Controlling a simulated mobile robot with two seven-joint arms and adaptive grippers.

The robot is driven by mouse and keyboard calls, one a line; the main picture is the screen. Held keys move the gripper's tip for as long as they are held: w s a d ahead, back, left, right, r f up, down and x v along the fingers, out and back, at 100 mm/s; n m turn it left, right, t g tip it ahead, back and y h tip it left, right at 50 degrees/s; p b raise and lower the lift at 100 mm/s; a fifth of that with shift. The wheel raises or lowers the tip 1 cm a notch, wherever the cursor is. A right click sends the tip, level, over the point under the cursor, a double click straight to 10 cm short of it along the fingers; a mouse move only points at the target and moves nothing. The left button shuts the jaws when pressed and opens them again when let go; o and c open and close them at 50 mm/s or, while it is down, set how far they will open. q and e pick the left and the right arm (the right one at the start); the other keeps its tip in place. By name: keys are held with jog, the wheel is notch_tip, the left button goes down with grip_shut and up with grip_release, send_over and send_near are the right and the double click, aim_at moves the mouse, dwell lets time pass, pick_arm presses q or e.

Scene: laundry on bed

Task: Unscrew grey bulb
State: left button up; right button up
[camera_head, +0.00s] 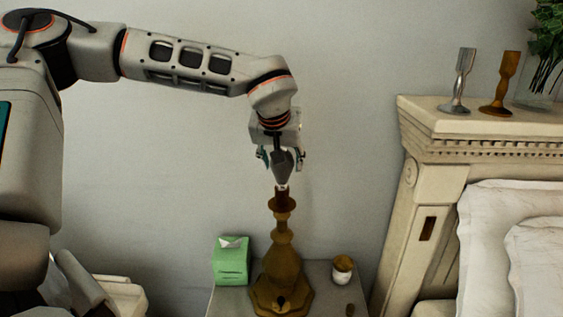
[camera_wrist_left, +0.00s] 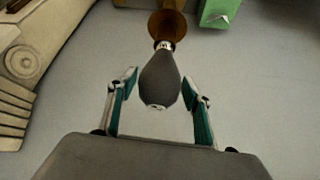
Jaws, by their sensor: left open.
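The grey bulb (camera_head: 284,165) stands at the top of a brown lamp base (camera_head: 283,259) on the nightstand. In the left wrist view the bulb (camera_wrist_left: 159,78) is dark grey, with its narrow neck at the lamp's brown top (camera_wrist_left: 167,24). My left gripper (camera_head: 282,158) points down over the bulb from above. Its two fingers (camera_wrist_left: 160,88) are open, one on each side of the bulb, with a visible gap on both sides. My right gripper is not in view.
A green tissue box (camera_head: 231,263) and a small white and brown jar (camera_head: 342,269) stand beside the lamp on the nightstand (camera_head: 325,300). The carved headboard (camera_head: 424,150) rises at the right, with silver (camera_head: 461,80) and brown (camera_head: 503,84) candle holders on top.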

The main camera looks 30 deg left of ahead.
pick_arm(q)
jog(key=shift+d+m+h, duration=0.1)
jog(key=shift+m+h, duration=0.4)
jog(key=shift+m, duration=0.5)
jog(key=shift+m+t+h, duration=0.3)
jog(key=shift+m, duration=0.2)
jog(key=shift+w+m+h, duration=0.1)
jog(key=shift+m+h, duration=0.5)
jog(key=shift+m, duration=0.4)
jog(key=shift+m+h, duration=0.4)
jog(key=shift+m, duration=0.2)
